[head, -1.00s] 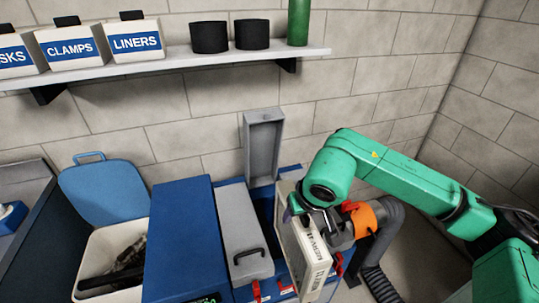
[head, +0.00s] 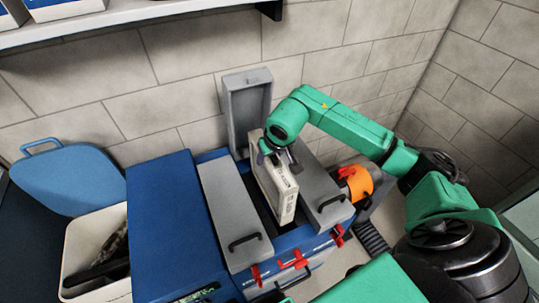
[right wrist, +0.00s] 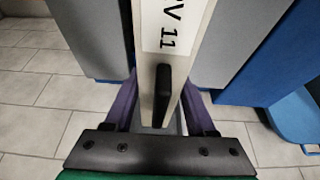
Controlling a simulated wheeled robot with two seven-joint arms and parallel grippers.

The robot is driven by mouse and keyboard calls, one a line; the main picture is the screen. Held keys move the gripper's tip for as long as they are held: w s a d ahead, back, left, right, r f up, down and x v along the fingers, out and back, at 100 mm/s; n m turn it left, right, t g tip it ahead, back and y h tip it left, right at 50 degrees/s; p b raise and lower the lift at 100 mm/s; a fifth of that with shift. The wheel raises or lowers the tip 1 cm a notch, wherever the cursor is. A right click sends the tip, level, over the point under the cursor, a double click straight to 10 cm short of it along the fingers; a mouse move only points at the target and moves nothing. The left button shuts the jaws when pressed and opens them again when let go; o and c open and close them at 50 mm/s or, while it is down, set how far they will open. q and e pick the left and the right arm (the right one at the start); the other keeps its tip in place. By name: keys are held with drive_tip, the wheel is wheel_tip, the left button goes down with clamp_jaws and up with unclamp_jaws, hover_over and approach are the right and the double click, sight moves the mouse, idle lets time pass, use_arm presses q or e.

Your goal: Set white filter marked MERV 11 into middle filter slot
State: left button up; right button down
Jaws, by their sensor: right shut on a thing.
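The white filter (head: 286,203) is upright over the open middle slot (head: 258,205) of the blue housing in the head view. Its lower edge is at the opening; I cannot tell whether it is inside. In the right wrist view its label (right wrist: 172,25) shows "V 11" above a black handle (right wrist: 163,95). My right gripper (head: 277,152) is shut on the filter, its purple fingers (right wrist: 160,112) on either side of the handle end. The middle slot's grey lid (head: 247,105) stands open behind it. My left gripper is not in view.
Closed grey lids with black handles lie left (head: 235,215) and right (head: 322,190) of the slot. Red latches (head: 294,260) line the housing's front. An orange duct collar (head: 357,183) is at right, and a white bin (head: 92,245) with a blue lid (head: 70,180) is at left.

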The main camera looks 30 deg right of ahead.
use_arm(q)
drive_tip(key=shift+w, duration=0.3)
use_arm(e)
drive_tip(key=shift+s+r, duration=0.15)
drive_tip(key=shift+r, duration=0.05)
drive_tip(key=shift+f, duration=0.1)
